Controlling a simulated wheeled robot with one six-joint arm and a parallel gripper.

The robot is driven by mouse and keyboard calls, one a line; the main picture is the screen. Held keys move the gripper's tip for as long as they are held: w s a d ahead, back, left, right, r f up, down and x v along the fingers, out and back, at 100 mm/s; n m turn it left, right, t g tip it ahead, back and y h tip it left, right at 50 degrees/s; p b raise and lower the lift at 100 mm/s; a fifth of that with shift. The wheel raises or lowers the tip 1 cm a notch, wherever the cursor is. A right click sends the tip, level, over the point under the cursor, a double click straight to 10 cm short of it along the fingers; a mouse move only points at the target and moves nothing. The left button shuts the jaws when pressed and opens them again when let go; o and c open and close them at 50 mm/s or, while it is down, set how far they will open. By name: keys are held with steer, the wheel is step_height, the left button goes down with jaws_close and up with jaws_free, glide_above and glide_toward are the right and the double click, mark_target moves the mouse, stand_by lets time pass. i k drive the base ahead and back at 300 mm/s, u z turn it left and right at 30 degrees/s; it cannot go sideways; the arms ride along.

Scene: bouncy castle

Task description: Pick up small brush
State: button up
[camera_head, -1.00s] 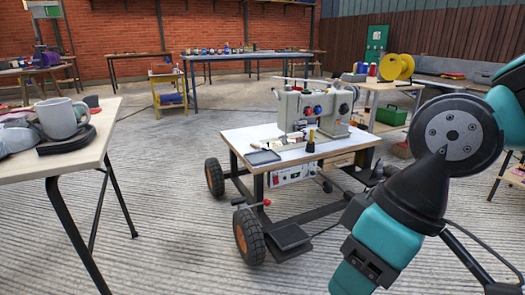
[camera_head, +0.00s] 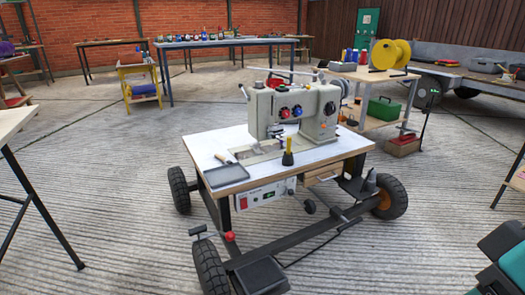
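A small object that looks like a brush (camera_head: 225,159) lies on the left part of the white top of the wheeled sewing table (camera_head: 207,146), just behind a dark grey tray (camera_head: 226,176). It is too small to make out its bristles clearly. A black and yellow item (camera_head: 288,152) stands upright near the table's front edge. My gripper is not in view. Only a teal and black part of my arm shows at the lower right corner, well away from the table.
A grey sewing machine (camera_head: 295,108) stands on the wheeled table. The table has large black tyres and a low frame with a red knob (camera_head: 230,237). Another table's edge (camera_head: 12,120) is at the far left. The striped floor in front is mostly clear.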

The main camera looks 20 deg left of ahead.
mark_target(218, 156)
steer(key=z, duration=0.15)
steer(key=i, duration=0.9)
steer(key=u, duration=0.95)
steer(key=i, duration=0.7)
steer(key=u, duration=0.65)
